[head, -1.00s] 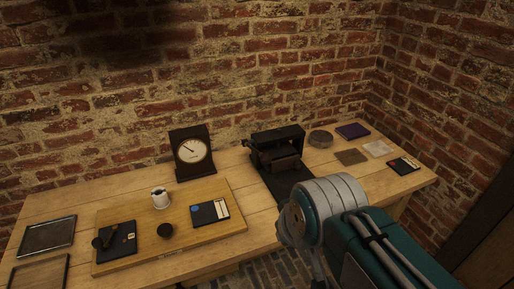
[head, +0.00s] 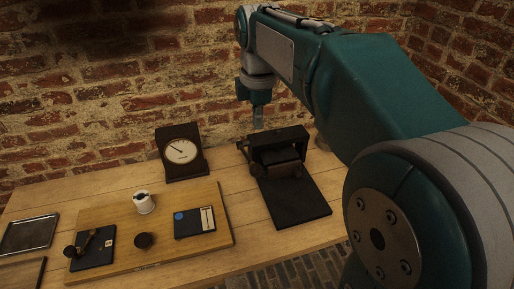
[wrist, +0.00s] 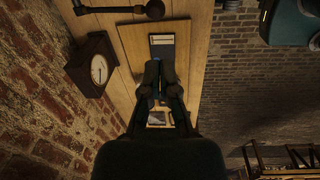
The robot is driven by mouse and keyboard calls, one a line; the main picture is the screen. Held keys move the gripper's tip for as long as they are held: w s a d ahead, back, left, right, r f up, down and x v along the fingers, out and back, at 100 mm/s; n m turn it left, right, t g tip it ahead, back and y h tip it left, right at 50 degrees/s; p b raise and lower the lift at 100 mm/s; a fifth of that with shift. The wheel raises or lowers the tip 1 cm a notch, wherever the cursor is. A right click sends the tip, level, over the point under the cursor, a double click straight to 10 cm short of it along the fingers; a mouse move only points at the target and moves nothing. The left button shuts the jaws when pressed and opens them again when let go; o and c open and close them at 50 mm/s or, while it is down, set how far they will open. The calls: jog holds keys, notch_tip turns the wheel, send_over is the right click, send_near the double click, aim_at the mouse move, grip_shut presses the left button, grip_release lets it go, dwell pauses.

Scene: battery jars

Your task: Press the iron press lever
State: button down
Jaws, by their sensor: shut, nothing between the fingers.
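The dark iron press (head: 280,150) stands near the back of the table, with its flat black bed (head: 296,200) reaching forward. In the wrist view a dark bar ending in a round knob (wrist: 154,9), apparently the press lever, shows at the top edge. My gripper (head: 258,122) points down over the back left of the press, close to its top. Whether it touches the press cannot be told. In the wrist view my gripper (wrist: 160,70) has its fingers together with nothing between them. The lever is hard to make out in the head view.
A dial clock (head: 181,151) stands left of the press. Trays lie at the far left. My arm hides the table's right side.

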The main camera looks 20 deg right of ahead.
jog(key=w+d, duration=0.1)
send_over(257, 167)
notch_tip(257, 167, down, 6)
jog(key=shift+n, duration=0.3)
jog(key=f, duration=0.7)
jog(key=shift+a+f, duration=0.25)
jog(key=shift+a, duration=0.05)
jog(key=shift+d+f, duration=0.25)
jog(key=shift+d, duration=0.1)
jog(key=shift+a, duration=0.1)
